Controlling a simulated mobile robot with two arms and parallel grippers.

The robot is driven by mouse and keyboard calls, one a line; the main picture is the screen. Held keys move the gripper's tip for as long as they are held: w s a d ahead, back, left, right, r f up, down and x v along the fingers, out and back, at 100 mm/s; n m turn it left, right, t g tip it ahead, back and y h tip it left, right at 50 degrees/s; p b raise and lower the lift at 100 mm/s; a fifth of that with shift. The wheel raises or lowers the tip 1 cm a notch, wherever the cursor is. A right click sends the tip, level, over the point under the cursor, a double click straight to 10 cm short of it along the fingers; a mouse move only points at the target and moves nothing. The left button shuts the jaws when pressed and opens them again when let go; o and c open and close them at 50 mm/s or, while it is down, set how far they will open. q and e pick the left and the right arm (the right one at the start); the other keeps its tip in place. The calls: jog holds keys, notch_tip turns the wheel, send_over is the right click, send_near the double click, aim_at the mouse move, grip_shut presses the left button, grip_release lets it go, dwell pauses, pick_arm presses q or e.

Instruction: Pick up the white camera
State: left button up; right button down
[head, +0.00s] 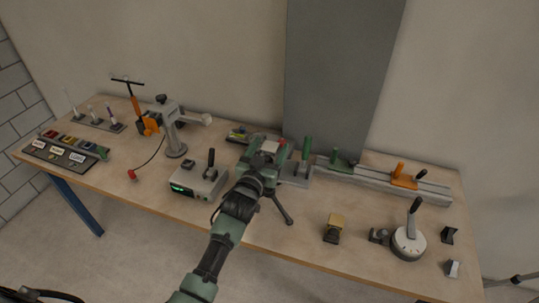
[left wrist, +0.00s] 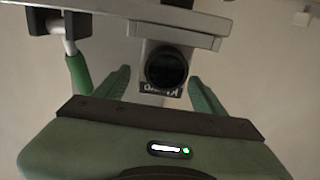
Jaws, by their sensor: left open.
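The white camera (left wrist: 165,45) shows in the left wrist view as a pale body with a round black lens and a dark label whose lettering appears upside down. It meets a grey plate (left wrist: 130,22) in that view. My left gripper (left wrist: 162,95) is open, with one green finger to each side of the lens in the picture; I cannot tell whether either touches. In the head view my left gripper (head: 264,160) is at the middle of the bench, and a pale top (head: 270,147), probably the camera, shows just beyond it; the rest is hidden. My right gripper is not in view.
A green-handled clamp (head: 306,148) stands close to the right of the gripper. A grey instrument box (head: 198,181) is to the left. A grey rail (head: 430,190) runs along the back right, below a tall grey panel (head: 340,75). A round dial device (head: 408,243) sits front right.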

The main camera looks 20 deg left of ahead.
pick_arm(q)
grip_shut()
jog(key=shift+r, duration=0.1)
